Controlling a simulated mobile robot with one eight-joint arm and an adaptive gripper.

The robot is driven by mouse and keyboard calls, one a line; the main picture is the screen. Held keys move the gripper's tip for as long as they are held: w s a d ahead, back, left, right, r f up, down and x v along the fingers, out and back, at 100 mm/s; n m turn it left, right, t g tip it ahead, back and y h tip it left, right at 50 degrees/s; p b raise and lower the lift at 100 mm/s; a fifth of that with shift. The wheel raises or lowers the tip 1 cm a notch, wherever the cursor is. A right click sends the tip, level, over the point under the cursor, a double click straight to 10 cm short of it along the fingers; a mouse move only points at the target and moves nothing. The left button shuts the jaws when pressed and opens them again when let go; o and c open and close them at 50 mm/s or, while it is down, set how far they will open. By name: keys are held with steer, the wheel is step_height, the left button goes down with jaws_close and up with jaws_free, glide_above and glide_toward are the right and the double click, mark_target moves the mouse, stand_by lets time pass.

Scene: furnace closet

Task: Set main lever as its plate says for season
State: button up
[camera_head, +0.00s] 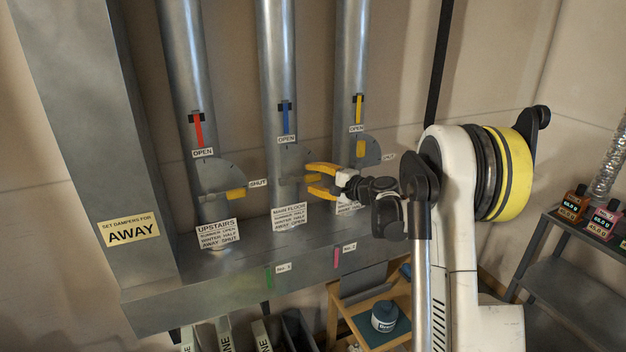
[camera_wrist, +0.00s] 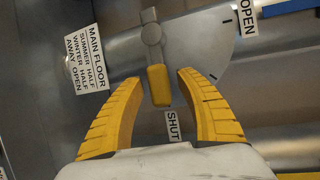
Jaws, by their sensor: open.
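The main floor lever (camera_head: 297,180) is on the middle duct. In the wrist view the main lever's yellow handle (camera_wrist: 158,88) points toward the SHUT label (camera_wrist: 172,126), away from the OPEN label (camera_wrist: 246,17). Its plate (camera_wrist: 85,58) reads MAIN FLOOR, summer half, winter half, away open. A season sign (camera_head: 130,231) reads SET DAMPERS FOR AWAY. My gripper (camera_head: 312,179) is open, with its yellow fingers (camera_wrist: 160,80) on either side of the handle and a gap showing on both sides.
The upstairs lever (camera_head: 236,194) on the left duct points at SHUT. The right duct's lever (camera_head: 361,148) points up toward OPEN, its plate partly hidden by my gripper. A wooden stand with a jar (camera_head: 384,317) is below; a shelf (camera_head: 560,240) with bottles is at right.

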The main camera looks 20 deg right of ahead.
jaws_close()
